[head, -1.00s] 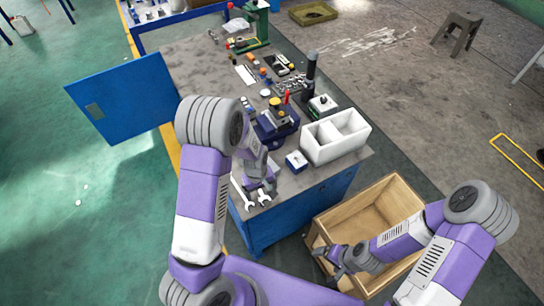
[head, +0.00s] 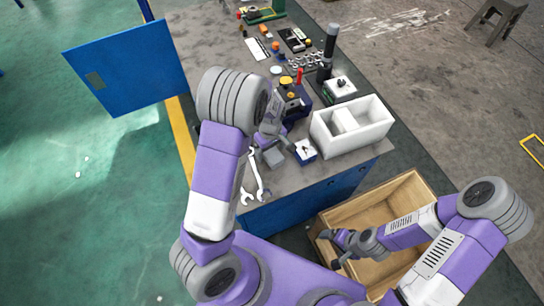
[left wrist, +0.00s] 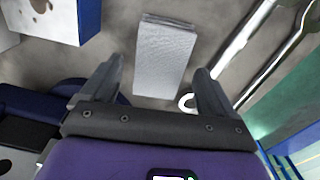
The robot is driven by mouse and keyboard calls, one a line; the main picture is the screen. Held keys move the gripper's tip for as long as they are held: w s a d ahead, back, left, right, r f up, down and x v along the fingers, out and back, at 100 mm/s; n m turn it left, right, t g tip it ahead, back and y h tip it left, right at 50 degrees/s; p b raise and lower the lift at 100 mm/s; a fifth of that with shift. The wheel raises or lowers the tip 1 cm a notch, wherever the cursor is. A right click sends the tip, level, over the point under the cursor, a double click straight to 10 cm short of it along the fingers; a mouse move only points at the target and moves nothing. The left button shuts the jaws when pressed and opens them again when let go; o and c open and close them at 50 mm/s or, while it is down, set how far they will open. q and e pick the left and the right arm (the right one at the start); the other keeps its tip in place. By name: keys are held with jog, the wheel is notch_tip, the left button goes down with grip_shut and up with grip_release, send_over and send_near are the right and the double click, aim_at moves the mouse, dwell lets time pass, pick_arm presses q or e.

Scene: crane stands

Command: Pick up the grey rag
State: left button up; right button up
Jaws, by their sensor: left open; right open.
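The grey rag (left wrist: 165,55) is a folded, textured rectangle lying flat on the workbench. In the head view the rag (head: 274,157) is a small grey patch between the wrenches and a small blue-and-white box. My left gripper (left wrist: 159,72) is open and empty. Its fingers point towards the rag, with the rag's near end in line with the gap between them. In the head view my left gripper (head: 267,138) is just beyond the rag, partly hidden by my forearm. My right gripper (head: 342,248) is open and empty over the wooden crate's left side.
Two wrenches (head: 258,177) lie left of the rag. The blue-and-white box (head: 305,151) is close on its right, with a white divided bin (head: 351,138) beyond. A blue vise (head: 297,104) stands behind. The wooden crate (head: 415,187) stands beside the bench.

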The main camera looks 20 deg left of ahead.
pick_arm(q)
jog(key=shift+f, duration=0.7)
jog(key=shift+c, duration=0.3)
jog(key=c, duration=1)
jog(key=shift+r, duration=0.15)
